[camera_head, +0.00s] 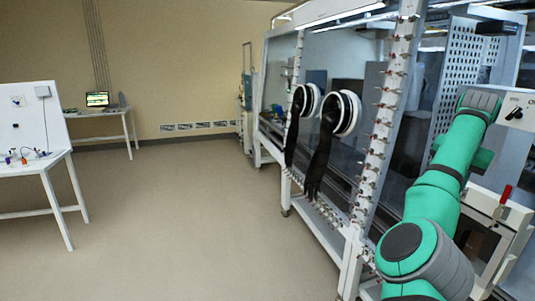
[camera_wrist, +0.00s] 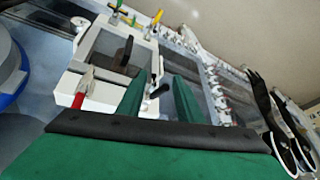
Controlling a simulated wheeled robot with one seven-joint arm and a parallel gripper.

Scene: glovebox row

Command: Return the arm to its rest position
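My gripper (camera_wrist: 160,78) shows in the wrist view as two green fingers standing apart with a gap between them. No object is held in the gap; a dark handle on the equipment shows behind it. My green arm (camera_head: 436,195) reaches up along the right side of the head view, in front of the glovebox (camera_head: 370,100). The gripper's fingers cannot be made out in the head view.
A white box with a red handle (camera_head: 505,195) stands close beside my arm; the red handle (camera_wrist: 82,92) also shows in the wrist view. Black gloves (camera_head: 320,150) hang from the glovebox ports. A white table (camera_head: 40,165) stands left. The floor between is clear.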

